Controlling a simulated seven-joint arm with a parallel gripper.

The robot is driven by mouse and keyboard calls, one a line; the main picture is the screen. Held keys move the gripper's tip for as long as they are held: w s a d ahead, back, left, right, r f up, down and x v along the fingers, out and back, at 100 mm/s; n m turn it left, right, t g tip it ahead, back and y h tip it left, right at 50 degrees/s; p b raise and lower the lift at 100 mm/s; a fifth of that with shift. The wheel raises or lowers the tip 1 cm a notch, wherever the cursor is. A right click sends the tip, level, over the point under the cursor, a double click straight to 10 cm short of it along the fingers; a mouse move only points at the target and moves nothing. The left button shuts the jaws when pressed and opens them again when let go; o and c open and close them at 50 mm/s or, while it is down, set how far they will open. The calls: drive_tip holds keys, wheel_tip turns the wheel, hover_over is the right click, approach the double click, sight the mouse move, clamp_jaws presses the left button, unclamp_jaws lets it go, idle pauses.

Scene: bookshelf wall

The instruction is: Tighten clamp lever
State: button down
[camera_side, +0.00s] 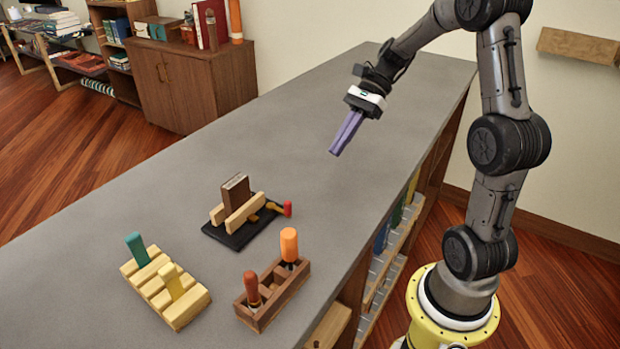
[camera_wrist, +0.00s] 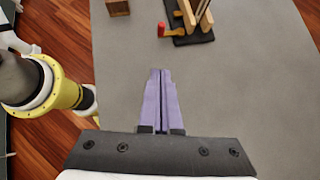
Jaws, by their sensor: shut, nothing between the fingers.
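The clamp stands on a black base (camera_side: 236,236) on the grey counter. Two light wooden jaws (camera_side: 243,213) stand on either side of a brown book-like block (camera_side: 235,190). The clamp lever, with a red knob (camera_side: 287,208) and a yellow arm, sticks out at the clamp's right side. In the wrist view the red lever knob (camera_wrist: 161,29) shows near the top, left of the wooden jaws (camera_wrist: 188,15). My gripper (camera_side: 335,152) has purple fingers, shut and empty, above the counter well behind the clamp. The fingers (camera_wrist: 160,72) point toward the clamp without touching it.
A slotted wooden block (camera_side: 165,285) with teal and yellow pieces stands front left. A brown wooden box (camera_side: 270,295) with orange and red-brown handled items stands right of it, near the clamp. The counter (camera_side: 230,150) between clamp and gripper is clear.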

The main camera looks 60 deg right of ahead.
approach(281, 210)
drive_tip(key=s+f, duration=0.2)
drive_tip(key=f, duration=0.1)
drive_tip(key=shift+d+f, duration=0.1)
drive_tip(key=shift+d, duration=0.1)
drive_tip(key=shift+w+a, duration=0.15)
drive_tip(key=shift+a, duration=0.4)
drive_tip(key=shift+w+a, duration=0.15)
drive_tip(key=shift+a, duration=0.45)
drive_tip(key=shift+w+a, duration=0.25)
drive_tip(key=shift+a, duration=0.4)
drive_tip(key=shift+s+a+m+t, duration=0.3)
drive_tip(key=shift+m+t, duration=0.2)
drive_tip(key=shift+m, duration=0.2)
drive_tip(key=shift+s+a+m+t+h, duration=0.25)
drive_tip(key=shift+a+m+t+h, duration=0.45)
drive_tip(key=shift+m, duration=0.5)
drive_tip(key=a+m+t, duration=0.1)
drive_tip(key=a+m+t+h, duration=0.1)
drive_tip(key=m, duration=0.1)
drive_tip(key=shift+s+a+m+h, duration=0.1)
drive_tip(key=shift+a+m+h, duration=0.1)
drive_tip(key=shift+m+h, duration=0.1)
drive_tip(key=shift+w+a, duration=0.25)
drive_tip(key=shift+a, duration=0.4)
drive_tip(key=shift+w+a, duration=0.3)
drive_tip(key=shift+a, duration=0.4)
drive_tip(key=shift+w+a, duration=0.6)
drive_tip(key=shift+a, duration=0.1)
